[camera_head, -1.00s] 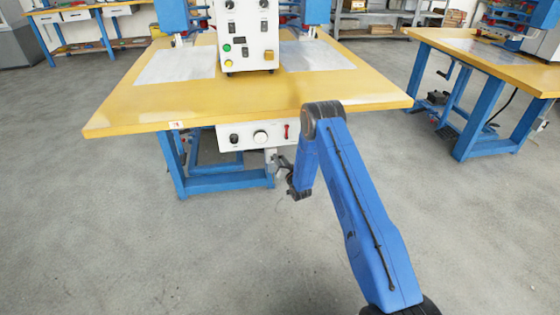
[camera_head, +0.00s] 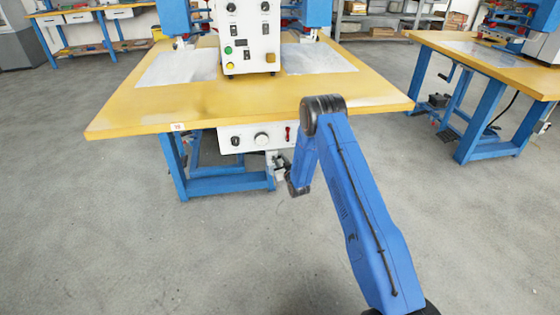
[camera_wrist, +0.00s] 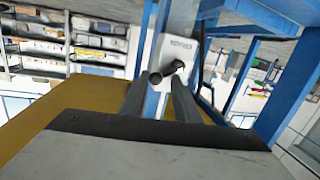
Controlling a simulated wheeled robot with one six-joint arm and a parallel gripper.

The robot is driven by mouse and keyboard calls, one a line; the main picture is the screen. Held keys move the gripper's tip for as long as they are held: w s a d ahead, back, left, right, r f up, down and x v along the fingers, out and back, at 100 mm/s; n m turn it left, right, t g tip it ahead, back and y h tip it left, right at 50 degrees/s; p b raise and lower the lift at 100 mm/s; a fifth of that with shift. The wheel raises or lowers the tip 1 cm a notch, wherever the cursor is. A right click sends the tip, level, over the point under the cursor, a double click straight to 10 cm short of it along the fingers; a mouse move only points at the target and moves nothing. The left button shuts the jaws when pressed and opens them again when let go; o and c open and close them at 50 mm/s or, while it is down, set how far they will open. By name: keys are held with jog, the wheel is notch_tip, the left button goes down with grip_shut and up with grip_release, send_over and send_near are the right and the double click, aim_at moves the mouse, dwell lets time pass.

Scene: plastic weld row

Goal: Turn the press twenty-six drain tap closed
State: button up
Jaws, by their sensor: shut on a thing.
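The drain tap (camera_wrist: 178,67) shows in the wrist view as a dark round stub and a short lever in front of a small white label plate (camera_wrist: 183,48). My gripper (camera_wrist: 160,90) reaches up to it with two dark fingers and is shut on the tap's handle. The fingertips partly cover the handle, so its exact angle is hard to tell. In the head view the tap's pale mount (camera_head: 270,158) hangs under the right part of the press's white front panel (camera_head: 250,137). My upper arm link hides part of the gripper there.
The press's yellow table (camera_head: 240,100) overhangs the tap, with a blue leg frame (camera_head: 228,186) beside and below it. A second yellow press table (camera_head: 480,65) stands to the right. The grey floor in front is clear.

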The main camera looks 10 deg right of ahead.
jog(key=shift+s+a+f, duration=0.2)
jog(key=shift+s+f, duration=0.1)
jog(key=shift+f, duration=0.15)
jog(key=o, duration=1.1)
jog(key=shift+f, duration=0.1)
jog(key=shift+w, duration=0.1)
jog(key=shift+r, duration=0.25)
jog(key=v, duration=1.7)
jog(key=shift+r, duration=0.1)
